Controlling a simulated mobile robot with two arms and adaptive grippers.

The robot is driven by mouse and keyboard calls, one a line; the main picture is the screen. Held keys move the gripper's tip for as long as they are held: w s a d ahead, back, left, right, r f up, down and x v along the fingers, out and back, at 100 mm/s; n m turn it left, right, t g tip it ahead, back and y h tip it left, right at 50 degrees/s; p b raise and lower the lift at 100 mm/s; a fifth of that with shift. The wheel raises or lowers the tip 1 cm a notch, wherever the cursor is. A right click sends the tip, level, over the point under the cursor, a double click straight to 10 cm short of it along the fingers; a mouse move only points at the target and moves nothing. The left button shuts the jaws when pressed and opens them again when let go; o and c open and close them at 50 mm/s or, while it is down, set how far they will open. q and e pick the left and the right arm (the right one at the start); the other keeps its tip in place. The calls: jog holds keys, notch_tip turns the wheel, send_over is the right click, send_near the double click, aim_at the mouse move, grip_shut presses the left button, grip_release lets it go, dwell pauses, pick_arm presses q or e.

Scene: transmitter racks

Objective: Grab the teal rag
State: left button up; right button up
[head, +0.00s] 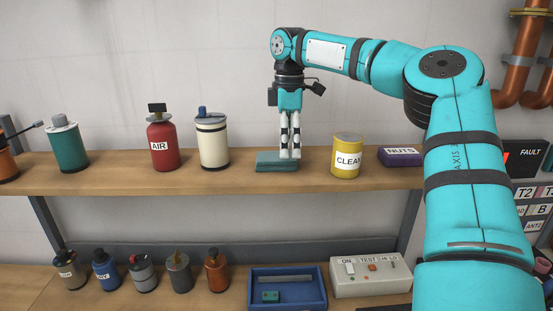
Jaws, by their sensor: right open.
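The teal rag (270,165) lies folded flat on the upper wooden shelf, between a cream canister and a yellow can. My right gripper (290,156) points straight down over the right part of the rag. Its fingers are open, and the tips are at the rag or just above it. I cannot tell whether they touch it. The fingers hide a part of the rag's right end. My left gripper is not in view.
The yellow can (346,158) marked CLEAN stands close right of the gripper. The cream canister (212,143) and red AIR bottle (164,143) stand left. A purple NUTS box (400,156) lies farther right. A blue tray (318,287) sits on the lower shelf.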

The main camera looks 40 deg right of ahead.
notch_tip(320, 180, down, 2)
jog(key=shift+f+p, duration=0.2)
jog(key=shift+p, duration=0.1)
jog(key=shift+w+f, duration=0.2)
jog(key=shift+f, duration=0.25)
jog(key=shift+c, duration=0.4)
jog(key=shift+s+r, duration=0.1)
jog(key=c, duration=0.9)
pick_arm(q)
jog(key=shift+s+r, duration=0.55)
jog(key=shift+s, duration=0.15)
pick_arm(e)
jog(key=shift+c, duration=0.7)
